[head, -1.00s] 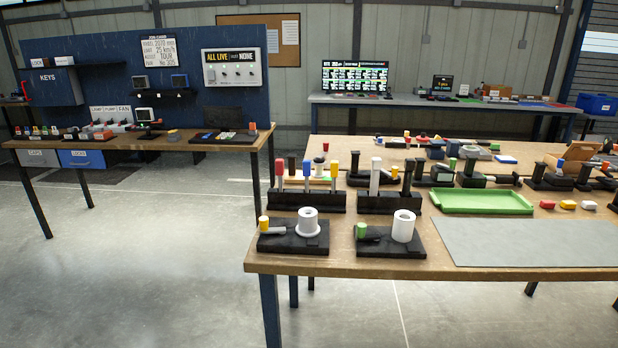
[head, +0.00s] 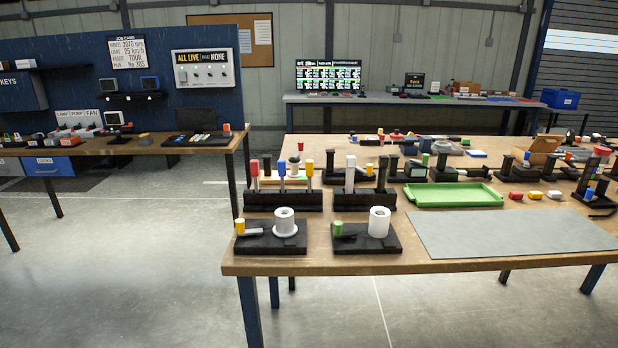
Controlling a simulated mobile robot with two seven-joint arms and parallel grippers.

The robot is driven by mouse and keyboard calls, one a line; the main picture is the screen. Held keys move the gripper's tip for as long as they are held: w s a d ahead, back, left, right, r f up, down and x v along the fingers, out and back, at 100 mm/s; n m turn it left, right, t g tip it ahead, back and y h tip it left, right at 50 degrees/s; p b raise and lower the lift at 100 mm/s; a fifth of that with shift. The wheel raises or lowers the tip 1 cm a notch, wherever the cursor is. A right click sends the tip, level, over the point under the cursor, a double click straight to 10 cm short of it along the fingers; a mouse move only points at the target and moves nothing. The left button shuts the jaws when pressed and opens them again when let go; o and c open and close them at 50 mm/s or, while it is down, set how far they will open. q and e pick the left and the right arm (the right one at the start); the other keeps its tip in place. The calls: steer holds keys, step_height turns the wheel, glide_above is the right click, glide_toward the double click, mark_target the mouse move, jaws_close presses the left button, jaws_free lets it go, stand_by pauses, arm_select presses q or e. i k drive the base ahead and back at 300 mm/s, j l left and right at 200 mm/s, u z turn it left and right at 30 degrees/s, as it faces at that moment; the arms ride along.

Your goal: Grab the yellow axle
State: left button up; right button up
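The yellow axle (head: 309,170) stands upright in a black rack (head: 283,202) near the left end of the wooden table. Only its yellow top and part of the grey shaft show; its lower end is hidden in the rack. A blue-topped axle (head: 281,168) and a red-topped axle (head: 254,169) stand left of it in the same rack. Neither of my grippers is in view.
In front of the rack are two black bases with white cylinders (head: 285,222) (head: 379,222). A second black rack (head: 361,201) stands to its right. A green tray (head: 453,195) and grey mat (head: 510,233) lie further right. Floor (head: 150,270) is clear at the left.

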mark_target(309, 164)
steer(key=i+l+u, duration=0.2)
steer(key=l, duration=0.15)
steer(key=i+l+u, duration=0.25)
steer(key=l, duration=0.15)
steer(key=l+u, duration=0.2)
steer(key=l, duration=0.25)
steer(key=i+l+u, duration=0.25)
steer(key=l, duration=0.2)
steer(key=l+u, duration=0.2)
steer(key=l, duration=0.25)
